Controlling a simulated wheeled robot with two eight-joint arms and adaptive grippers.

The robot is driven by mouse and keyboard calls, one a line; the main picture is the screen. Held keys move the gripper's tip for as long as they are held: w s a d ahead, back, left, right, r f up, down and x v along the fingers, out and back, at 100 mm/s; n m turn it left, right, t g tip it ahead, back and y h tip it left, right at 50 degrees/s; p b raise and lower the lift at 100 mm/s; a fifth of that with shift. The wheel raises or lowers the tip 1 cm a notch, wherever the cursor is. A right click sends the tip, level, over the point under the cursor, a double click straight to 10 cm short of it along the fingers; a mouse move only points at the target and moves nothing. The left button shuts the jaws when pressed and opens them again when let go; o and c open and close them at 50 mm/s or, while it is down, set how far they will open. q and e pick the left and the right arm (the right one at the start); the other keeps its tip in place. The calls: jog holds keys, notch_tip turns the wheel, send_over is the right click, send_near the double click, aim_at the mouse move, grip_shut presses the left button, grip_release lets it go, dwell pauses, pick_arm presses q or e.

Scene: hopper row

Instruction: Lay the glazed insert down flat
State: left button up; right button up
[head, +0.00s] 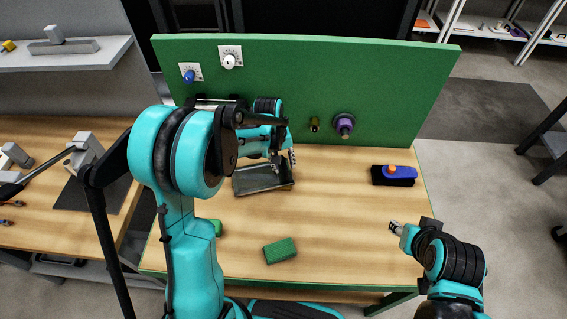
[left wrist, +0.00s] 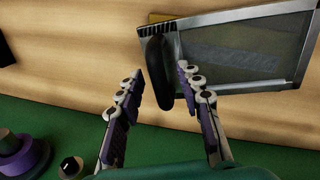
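The glazed insert (left wrist: 240,50) is a grey-framed pane with a dark handle (left wrist: 160,75) at its near end in the left wrist view. In the head view its grey-rimmed, dark shape (head: 263,190) is on the table before the green panel, partly covered by my left gripper (head: 283,160). I cannot tell how far it tilts. In the left wrist view my left gripper (left wrist: 160,77) is open, with the dark handle between or just beyond its fingertips. My right gripper (head: 395,227) is over the table's right side, well away from the insert; its finger gap is too small to read.
A green upright panel (head: 390,85) with knobs, including a purple one (head: 343,122), stands behind the insert. A blue and black block (head: 393,176) with an orange knob lies at right. A green block (head: 280,250) lies near the front. The table's middle is clear.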

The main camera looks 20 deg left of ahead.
pick_arm(q)
jog(key=shift+r, duration=0.1)
notch_tip(320, 180, up, 12)
jog(key=s+a, duration=0.1)
jog(key=shift+a+f, duration=0.2)
jog(key=shift+a, duration=0.15)
dwell(0.6)
jog(key=s+d+r+m+t+y, duration=0.1)
jog(key=s+m+t, duration=0.5)
jog(key=s, duration=1.2)
jog(key=shift+d+r+y, duration=0.3)
jog(key=shift+d+r, duration=0.05)
jog(key=shift+d, duration=0.25)
